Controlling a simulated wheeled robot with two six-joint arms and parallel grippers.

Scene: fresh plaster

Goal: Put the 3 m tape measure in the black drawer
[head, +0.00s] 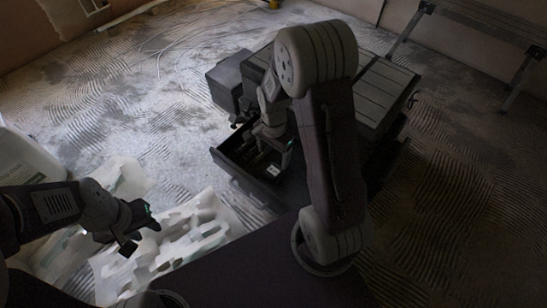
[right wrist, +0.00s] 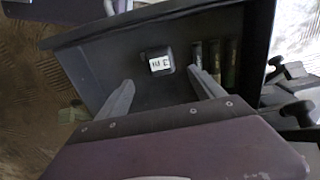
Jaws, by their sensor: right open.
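The 3 m tape measure (right wrist: 160,61) is a small black block with a white label, seen in the right wrist view. It appears to lie on the floor of the open black drawer (right wrist: 88,70), which also shows in the head view (head: 236,172). My right gripper (right wrist: 160,78) is open above the drawer. The tape measure shows between and just beyond its fingertips, with no visible contact. In the head view the right gripper (head: 275,150) is partly hidden by my arm. My left gripper (head: 140,228) looks open and empty over the white sheeting at the left.
Several dark cylindrical items (right wrist: 214,62) lie in the drawer beside the tape measure. The drawer belongs to a black tool chest (head: 385,90). White crumpled sheeting (head: 165,245) and a pale tub (head: 25,160) are at left. A trestle (head: 480,25) stands at back right.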

